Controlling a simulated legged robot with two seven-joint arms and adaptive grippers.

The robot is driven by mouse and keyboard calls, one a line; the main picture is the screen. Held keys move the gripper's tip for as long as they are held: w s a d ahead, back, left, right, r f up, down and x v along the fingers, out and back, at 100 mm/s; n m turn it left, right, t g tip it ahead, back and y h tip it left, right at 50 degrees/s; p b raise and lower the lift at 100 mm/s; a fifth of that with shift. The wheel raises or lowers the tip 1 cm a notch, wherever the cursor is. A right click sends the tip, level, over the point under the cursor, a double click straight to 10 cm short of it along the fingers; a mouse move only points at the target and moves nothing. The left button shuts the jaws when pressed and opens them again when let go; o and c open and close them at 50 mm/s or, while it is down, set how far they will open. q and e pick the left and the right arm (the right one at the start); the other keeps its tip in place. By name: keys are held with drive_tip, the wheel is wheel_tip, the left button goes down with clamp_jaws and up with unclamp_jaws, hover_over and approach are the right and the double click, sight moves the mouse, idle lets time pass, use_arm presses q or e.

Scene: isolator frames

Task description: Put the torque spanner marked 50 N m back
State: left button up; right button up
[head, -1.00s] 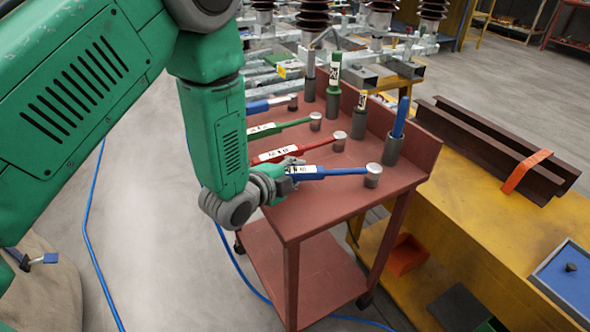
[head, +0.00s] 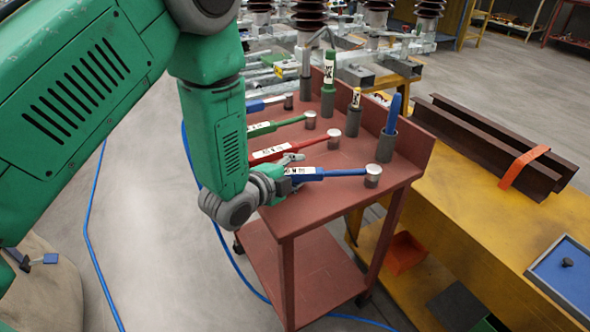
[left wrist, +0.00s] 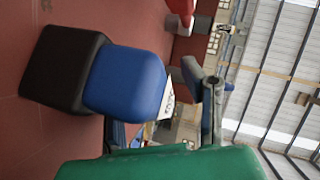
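A blue spanner (head: 340,172) with a white label lies nearest the front of the red cart; its marking is too small to read. Its right end meets a short silver-topped grey cylinder (head: 372,178). My left gripper (head: 291,170) is at the labelled left end, with one grey finger showing just behind the handle; its grip is unclear. In the left wrist view, the blue handle (left wrist: 125,82) with a dark end is close to the camera, beside a grey finger (left wrist: 196,78). A red spanner (head: 300,145), a green one (head: 285,124) and another blue one (head: 262,104) lie behind. My right gripper is out of view.
A yellow bench (head: 480,235) with dark beams (head: 490,145) stands right.

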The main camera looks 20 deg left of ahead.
use_arm(q)
drive_tip(key=shift+s, duration=0.35)
drive_tip(key=s+a, duration=0.3)
drive_tip(key=s, duration=0.9)
drive_tip(key=shift+a, duration=0.2)
